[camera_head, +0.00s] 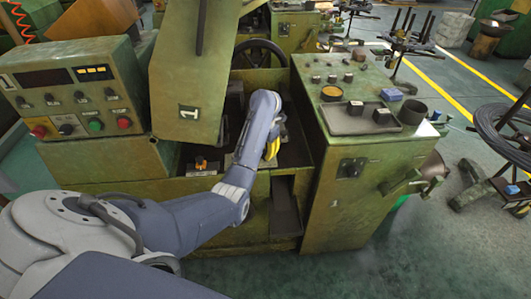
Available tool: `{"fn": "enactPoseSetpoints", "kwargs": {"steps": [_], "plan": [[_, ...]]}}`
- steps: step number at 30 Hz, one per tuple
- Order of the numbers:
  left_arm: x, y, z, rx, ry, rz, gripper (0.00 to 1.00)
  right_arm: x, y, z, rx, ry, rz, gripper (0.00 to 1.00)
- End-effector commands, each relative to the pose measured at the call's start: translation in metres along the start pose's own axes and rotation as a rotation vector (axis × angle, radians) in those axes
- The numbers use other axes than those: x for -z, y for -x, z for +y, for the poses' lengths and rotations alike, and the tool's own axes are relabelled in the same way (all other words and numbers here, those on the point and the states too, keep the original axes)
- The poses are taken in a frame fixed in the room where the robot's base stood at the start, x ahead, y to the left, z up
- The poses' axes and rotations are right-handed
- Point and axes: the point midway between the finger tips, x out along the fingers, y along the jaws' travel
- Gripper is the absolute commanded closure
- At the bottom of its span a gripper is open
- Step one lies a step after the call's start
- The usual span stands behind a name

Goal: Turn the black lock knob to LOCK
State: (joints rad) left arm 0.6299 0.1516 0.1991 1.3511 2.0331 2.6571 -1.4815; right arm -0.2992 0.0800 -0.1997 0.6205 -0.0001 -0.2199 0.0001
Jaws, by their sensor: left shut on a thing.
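A small plate with a dark knob (352,167) is on the front of the green right-hand cabinet. I cannot read its marks or tell which way the knob points. Another black knob (66,129) is on the left control panel, between a red and a green button. My left arm reaches into the machine bay between them. My left gripper (272,146) is low in the bay, mostly hidden by the wrist, and is shut on a yellow thing (270,152). It is apart from both knobs. My right gripper is out of view.
A raised green guard (192,90) marked 1 stands left of my wrist. An orange-topped part (201,163) sits low in the bay. A black tray (358,117) and a dark cup (412,111) are on the cabinet. A crank handle (405,182) juts from its right side.

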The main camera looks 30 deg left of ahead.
Motion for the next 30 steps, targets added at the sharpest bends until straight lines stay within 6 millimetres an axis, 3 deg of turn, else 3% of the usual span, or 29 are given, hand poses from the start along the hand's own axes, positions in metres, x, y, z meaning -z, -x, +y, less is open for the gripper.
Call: {"fn": "enactPoseSetpoints", "kwargs": {"steps": [11, 30], "plan": [[-0.0006, 0.0005, -0.0007, 0.002, 0.080, -0.002, 1.00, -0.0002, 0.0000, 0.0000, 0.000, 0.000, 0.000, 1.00], [-0.0009, 0.0007, -0.0012, 0.004, 0.648, -0.001, 1.00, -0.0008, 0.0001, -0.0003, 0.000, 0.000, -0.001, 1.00]]}}
